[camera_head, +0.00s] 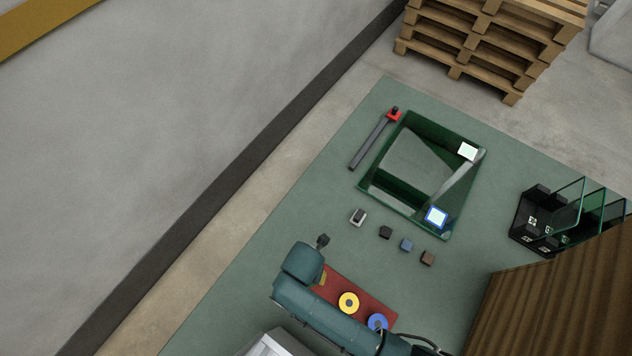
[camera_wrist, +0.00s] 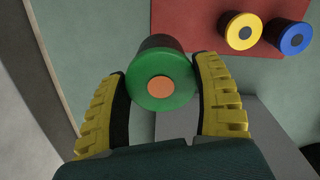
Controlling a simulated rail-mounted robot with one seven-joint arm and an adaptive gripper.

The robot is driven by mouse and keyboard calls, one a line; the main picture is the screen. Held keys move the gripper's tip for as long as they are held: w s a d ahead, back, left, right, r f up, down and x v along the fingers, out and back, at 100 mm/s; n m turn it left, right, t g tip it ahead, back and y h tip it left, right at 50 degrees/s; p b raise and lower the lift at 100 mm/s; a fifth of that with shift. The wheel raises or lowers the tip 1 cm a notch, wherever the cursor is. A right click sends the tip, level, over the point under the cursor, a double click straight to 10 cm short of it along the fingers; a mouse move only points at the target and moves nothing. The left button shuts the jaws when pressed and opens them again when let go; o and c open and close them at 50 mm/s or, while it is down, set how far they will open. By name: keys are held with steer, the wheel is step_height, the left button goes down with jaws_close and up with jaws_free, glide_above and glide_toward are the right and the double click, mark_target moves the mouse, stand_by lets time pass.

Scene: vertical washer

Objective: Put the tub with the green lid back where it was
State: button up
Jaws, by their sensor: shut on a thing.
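The tub with the green lid (camera_wrist: 162,92) is in the wrist view, with a dark body and an orange disc in the middle of its lid. My gripper (camera_wrist: 165,100) has its yellow-ribbed fingers on both sides of this tub, shut on it. Beyond the tub is a red mat (camera_wrist: 195,28), and the tub overlaps its near edge in the picture. I cannot tell whether its base touches anything. In the head view my arm covers part of the red mat (camera_head: 371,298) and hides the green lid.
A yellow-lidded tub (camera_head: 348,302) and a blue-lidded tub (camera_head: 377,322) stand on the red mat. Several small blocks, including a blue one (camera_head: 406,244), lie beyond. Further off are a glass-like tray (camera_head: 375,197), a red-ended bar (camera_head: 371,143) and a black rack (camera_head: 527,215) with glass panes.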

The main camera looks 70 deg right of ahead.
steer(key=s+f+b, duration=0.1)
steer(key=f+b, duration=0.1)
steer(key=f, duration=0.3)
steer(key=s+f+n+b, duration=0.1)
steer(key=f+b, duration=0.1)
steer(key=f, duration=0.3)
steer(key=s+f+n+b, duration=0.1)
steer(key=s+f+b, duration=0.1)
steer(key=f, duration=0.3)
steer(key=shift+s, duration=0.1)
steer(key=shift+r, duration=0.1)
steer(key=o, duration=1.2)
step_height(320, 180, up, 12)
steer(key=p, duration=0.5)
